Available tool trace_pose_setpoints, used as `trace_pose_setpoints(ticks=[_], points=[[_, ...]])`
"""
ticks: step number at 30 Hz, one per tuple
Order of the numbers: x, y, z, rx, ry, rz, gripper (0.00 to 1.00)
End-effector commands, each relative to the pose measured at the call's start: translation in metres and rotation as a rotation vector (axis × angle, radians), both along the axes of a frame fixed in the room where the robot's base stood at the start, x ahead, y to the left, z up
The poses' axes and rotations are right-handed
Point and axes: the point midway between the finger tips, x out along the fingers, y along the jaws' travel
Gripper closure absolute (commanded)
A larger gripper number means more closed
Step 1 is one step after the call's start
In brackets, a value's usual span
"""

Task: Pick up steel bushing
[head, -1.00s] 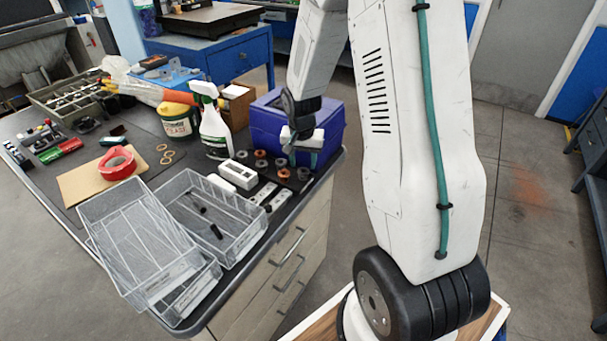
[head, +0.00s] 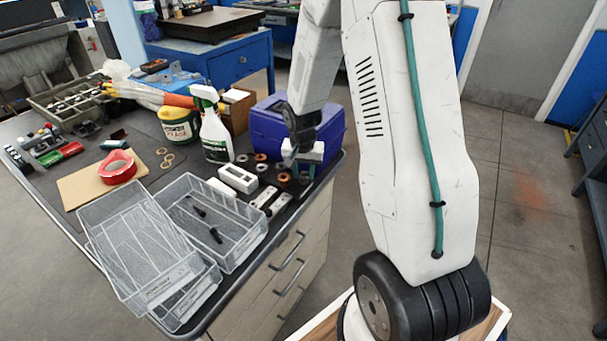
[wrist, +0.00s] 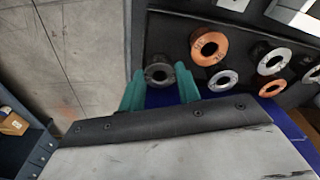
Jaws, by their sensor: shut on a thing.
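My gripper (wrist: 158,88) is shut on a dark grey steel bushing (wrist: 158,74), a short ring with a round hole, held between the two teal fingers. In the head view my gripper (head: 303,170) is low over the bench's right corner, by the blue box; the held bushing is hard to make out there. Several other bushings sit beside it in the wrist view, among them a copper one (wrist: 209,48) and a grey one (wrist: 222,80). I cannot tell whether the held bushing still touches the surface.
The blue box (head: 272,132) stands close behind my gripper. The bench's right edge drops to open floor.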

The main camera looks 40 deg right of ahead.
Motion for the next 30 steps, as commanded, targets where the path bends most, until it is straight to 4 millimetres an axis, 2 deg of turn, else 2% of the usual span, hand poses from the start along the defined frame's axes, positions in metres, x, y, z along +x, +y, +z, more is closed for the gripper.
trace_pose_setpoints(ticks=[9, 24, 30], points=[[0.002, 0.003, 0.036, -0.001, -0.003, 0.002, 0.91], [0.042, 0.111, 0.044, -0.001, -0.001, 0.006, 0.91], [0.053, 0.139, 0.047, 0.0, -0.001, 0.003, 0.91]])
